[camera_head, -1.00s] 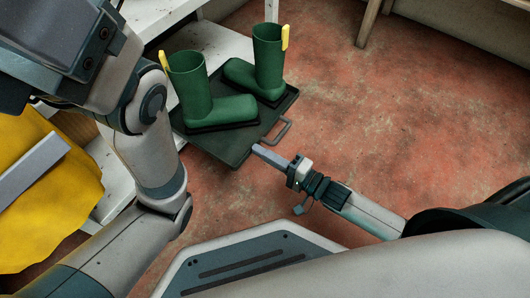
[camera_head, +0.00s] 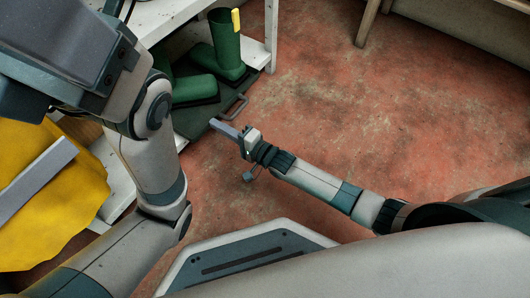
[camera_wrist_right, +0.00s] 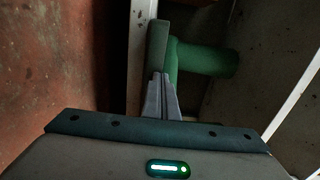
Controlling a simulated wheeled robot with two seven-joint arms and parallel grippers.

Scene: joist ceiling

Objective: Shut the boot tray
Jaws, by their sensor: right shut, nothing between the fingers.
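The dark boot tray (camera_head: 197,122) lies low at the white bench, its rear part hidden under the bench top. My left gripper's jaws cannot be made out.
The white bench (camera_head: 170,15) has a leg (camera_head: 272,35) right of the upright boot. A yellow cloth-like thing (camera_head: 60,215) lies at the left under my left arm. A wooden leg (camera_head: 367,22) stands at the top. The red floor (camera_head: 400,110) to the right is clear.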

